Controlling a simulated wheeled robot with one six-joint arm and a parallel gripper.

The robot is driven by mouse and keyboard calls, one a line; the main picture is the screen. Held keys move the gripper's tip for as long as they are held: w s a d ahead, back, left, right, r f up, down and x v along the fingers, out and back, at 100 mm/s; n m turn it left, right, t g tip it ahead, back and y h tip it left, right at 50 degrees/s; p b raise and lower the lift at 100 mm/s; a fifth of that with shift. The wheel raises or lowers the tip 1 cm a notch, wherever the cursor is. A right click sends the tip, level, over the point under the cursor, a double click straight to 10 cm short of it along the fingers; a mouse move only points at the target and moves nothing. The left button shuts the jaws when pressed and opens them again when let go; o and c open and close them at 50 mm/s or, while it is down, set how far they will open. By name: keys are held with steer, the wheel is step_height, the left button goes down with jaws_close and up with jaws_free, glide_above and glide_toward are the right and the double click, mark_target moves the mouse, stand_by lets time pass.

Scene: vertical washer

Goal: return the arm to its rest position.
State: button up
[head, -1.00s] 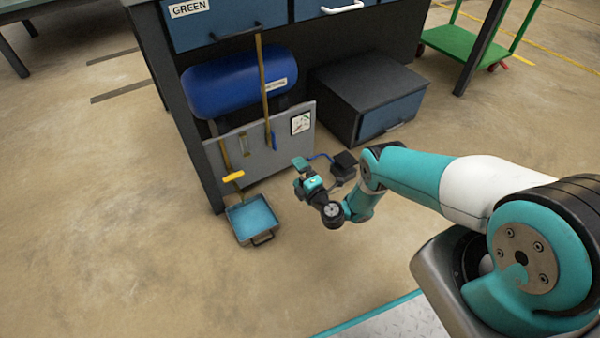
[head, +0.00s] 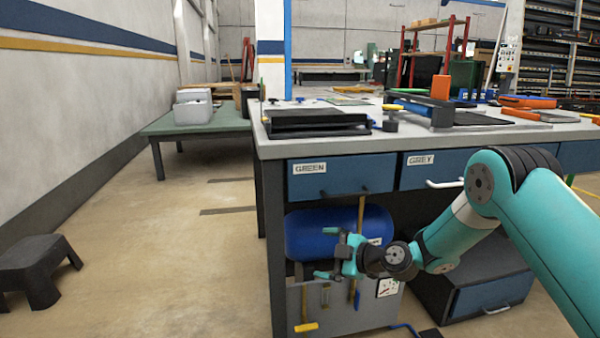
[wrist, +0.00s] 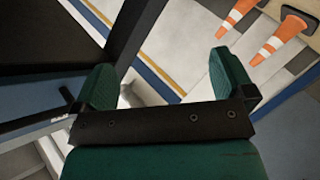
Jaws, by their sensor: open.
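My gripper (head: 328,256) is at the end of my teal arm in the head view, in front of the blue tank (head: 313,232) under the workbench. Its jaws point left and are apart with nothing between them. In the wrist view, the two green fingers (wrist: 172,88) stand wide apart and empty. My arm reaches in from the right of the head view and is bent at the elbow.
The workbench (head: 262,150) has drawers labelled GREEN (head: 325,180) and GREY (head: 420,165). Below are a grey panel with tools (head: 345,308) and a blue-fronted box (head: 490,296). A dark step stool (head: 35,268) stands at left. Orange-white cones (wrist: 270,45) show in the wrist view.

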steer(key=s+r+m+g+h, duration=0.3)
steer(key=s+r+m+g, duration=0.25)
steer(key=s+r, duration=1.1)
steer(key=s+d+r+m+g+h+p, duration=0.1)
steer(key=s+d+m+h, duration=0.25)
steer(key=s, duration=0.85)
steer(key=s+d+r+m+g+h, duration=0.2)
steer(key=s+d+m, duration=0.25)
steer(key=s, duration=0.65)
step_height(320, 180, up, 32)
steer(key=p, duration=3.1)
steer(key=shift+f+p, duration=0.25)
steer(key=shift+p, duration=0.15)
steer(key=shift+y, duration=0.25)
